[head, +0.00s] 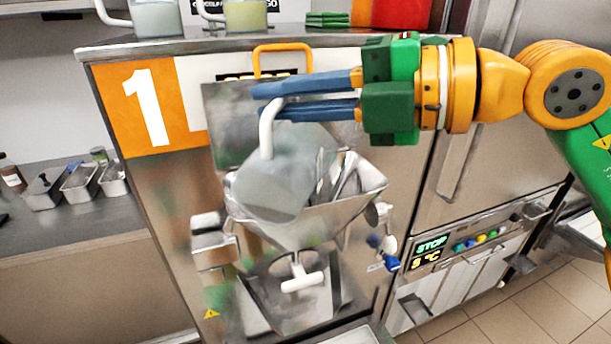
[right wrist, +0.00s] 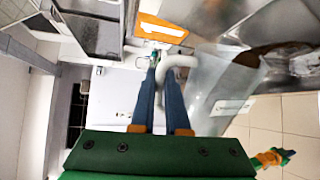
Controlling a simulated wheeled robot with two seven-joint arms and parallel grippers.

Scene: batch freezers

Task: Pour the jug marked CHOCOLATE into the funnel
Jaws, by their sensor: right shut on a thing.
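A clear jug (head: 285,185) with a white handle hangs over the steel funnel (head: 345,208) on the front of machine 1, and it looks tilted. The jug also shows in the right wrist view (right wrist: 222,85), with small print too blurred to read. My left gripper (right wrist: 283,155) seems to be the small green, orange and blue shape at the lower right there; its jaws are unclear.
Two more jugs, one whitish (head: 156,18) and one yellowish (head: 247,15), stand on the machine's top. An orange handle (head: 283,50) rises behind my right fingers. Steel pans (head: 80,183) sit on the left counter.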

